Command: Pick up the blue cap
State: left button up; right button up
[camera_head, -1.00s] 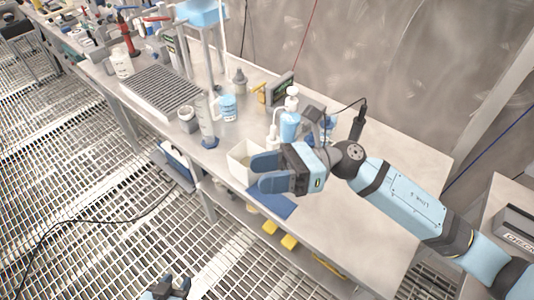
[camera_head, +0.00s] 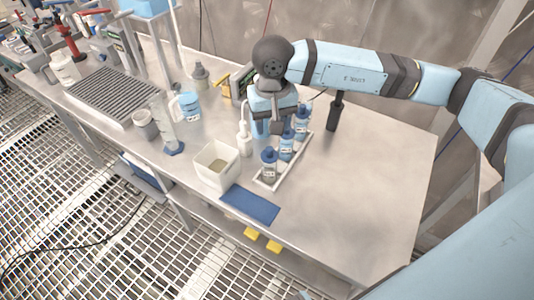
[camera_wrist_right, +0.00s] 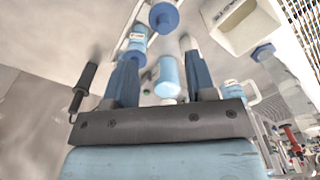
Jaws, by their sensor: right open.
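Several bottles with blue caps stand in a white rack (camera_head: 262,183) on the bench in the head view. The front blue cap (camera_head: 269,154), a middle one (camera_head: 287,134) and a rear one (camera_head: 303,109) show. My right gripper (camera_head: 268,128) points down at the rack's far left side, open, its fingers partly hidden by its own body. In the right wrist view its fingers (camera_wrist_right: 162,82) are apart, with a light-blue bottle (camera_wrist_right: 167,75) beyond the gap. Blue-capped bottles (camera_wrist_right: 164,16) show above it there. I cannot see contact with any cap. My left gripper is not in view.
A white open box (camera_head: 214,176) and a white squeeze bottle (camera_head: 244,140) stand left of the rack. A blue mat (camera_head: 250,205) lies at the front edge. A dark upright tool (camera_head: 336,112) stands behind right. The bench's right side is clear.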

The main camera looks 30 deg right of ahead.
aim_at(270, 149)
jog(key=f, duration=0.4)
jog(key=f+p, duration=0.1)
jog(key=f, duration=0.4)
jog(key=shift+w+a+f, duration=0.1)
jog(key=shift+a, duration=0.1)
grip_shut()
